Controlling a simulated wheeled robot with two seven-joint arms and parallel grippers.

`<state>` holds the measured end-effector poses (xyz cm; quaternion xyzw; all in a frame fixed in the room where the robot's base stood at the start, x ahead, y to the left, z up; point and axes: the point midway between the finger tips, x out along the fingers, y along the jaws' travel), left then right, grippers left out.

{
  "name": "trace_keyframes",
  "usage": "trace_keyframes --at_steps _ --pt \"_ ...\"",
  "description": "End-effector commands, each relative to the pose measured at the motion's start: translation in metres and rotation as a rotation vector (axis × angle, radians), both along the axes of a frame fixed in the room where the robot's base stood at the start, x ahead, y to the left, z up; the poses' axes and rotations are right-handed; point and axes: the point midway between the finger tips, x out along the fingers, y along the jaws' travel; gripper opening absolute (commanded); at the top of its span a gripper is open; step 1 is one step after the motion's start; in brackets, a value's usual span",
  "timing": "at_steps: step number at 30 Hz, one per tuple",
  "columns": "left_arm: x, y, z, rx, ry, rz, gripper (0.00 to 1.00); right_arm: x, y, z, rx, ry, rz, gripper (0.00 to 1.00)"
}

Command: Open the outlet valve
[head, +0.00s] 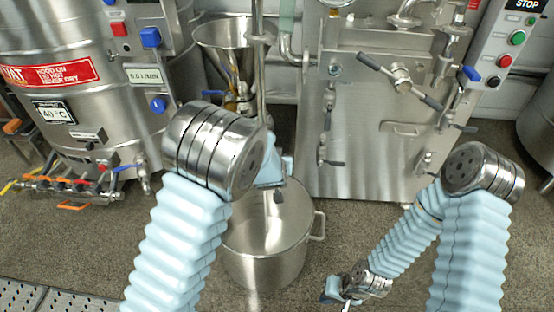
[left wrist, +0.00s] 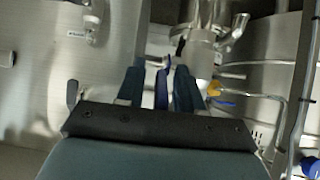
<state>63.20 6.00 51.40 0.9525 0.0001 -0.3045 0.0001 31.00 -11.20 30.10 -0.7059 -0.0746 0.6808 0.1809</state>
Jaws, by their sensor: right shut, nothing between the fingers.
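The colloid mill with its steel hopper (head: 233,40) stands at the upper middle of the head view. A blue lever (head: 232,75) shows below the hopper. My left gripper (head: 275,178) is above the steel pot, mostly hidden behind my left arm. In the left wrist view its two dark fingers (left wrist: 160,88) stand apart, with a blue handle-like piece (left wrist: 163,88) between them; gaps show on both sides. I cannot tell whether this is the outlet valve's handle. My right gripper (head: 338,299) is low near the bottom edge, shut and empty, away from the mill.
A large steel pot (head: 265,262) stands on the floor below my left gripper. A steel cabinet (head: 365,150) with levers is behind to the right. A steel vat (head: 70,85) with a row of small valves is at the left.

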Motion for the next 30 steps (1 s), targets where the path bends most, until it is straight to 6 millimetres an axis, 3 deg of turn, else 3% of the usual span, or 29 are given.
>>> trace_keyframes --at_steps 11,24,30 --pt "-0.008 -0.001 0.006 0.0 0.001 -0.002 0.36 0.0 0.0 0.001 0.0 0.0 0.0 0.0" --pt "-0.088 -0.001 0.065 -0.002 -0.001 -0.002 0.36 -0.001 0.004 0.018 0.006 0.003 0.007 0.0" --pt "-0.109 0.0 0.079 -0.001 0.001 -0.001 0.36 -0.002 0.004 0.024 0.006 0.003 0.009 0.0"
